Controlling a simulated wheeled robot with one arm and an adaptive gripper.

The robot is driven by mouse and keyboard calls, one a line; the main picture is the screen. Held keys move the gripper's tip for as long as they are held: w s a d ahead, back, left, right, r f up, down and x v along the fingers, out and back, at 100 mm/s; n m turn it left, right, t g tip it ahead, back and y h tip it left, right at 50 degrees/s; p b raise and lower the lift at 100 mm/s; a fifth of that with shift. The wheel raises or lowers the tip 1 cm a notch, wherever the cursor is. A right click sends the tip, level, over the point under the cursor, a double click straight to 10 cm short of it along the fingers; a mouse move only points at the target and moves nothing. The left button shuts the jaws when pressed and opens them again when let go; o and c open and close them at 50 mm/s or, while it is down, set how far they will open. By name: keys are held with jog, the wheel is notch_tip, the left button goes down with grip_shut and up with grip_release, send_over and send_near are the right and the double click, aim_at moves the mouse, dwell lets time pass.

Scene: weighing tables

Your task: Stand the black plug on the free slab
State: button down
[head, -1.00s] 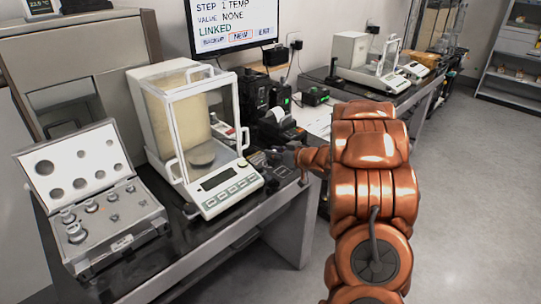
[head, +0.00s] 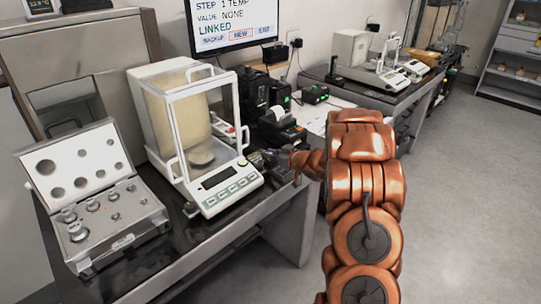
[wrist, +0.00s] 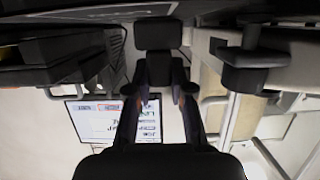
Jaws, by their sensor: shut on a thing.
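My gripper (wrist: 158,72) is shut on a dark, blocky thing, which I take to be the black plug (wrist: 158,35); its wide end shows beyond the fingertips in the wrist view. In the head view my gripper (head: 284,156) is small and dark, low over the table's right end, just right of the balance. The plug cannot be told apart from the gripper there. Small dark shapes (head: 256,160) lie beside it; I cannot tell which is the free slab. Another dark knobbed thing (wrist: 255,72) shows at the right in the wrist view.
The glass-walled balance (head: 205,140) stands left of my gripper. An open case of weights (head: 95,200) is further left. A printer (head: 280,128) and black boxes stand behind. The monitor (wrist: 118,120) appears upside down in the wrist view. Clear floor lies right.

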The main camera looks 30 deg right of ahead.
jog(key=shift+f, duration=0.1)
jog(key=c, duration=1)
grip_release()
jog(key=shift+c, duration=0.2)
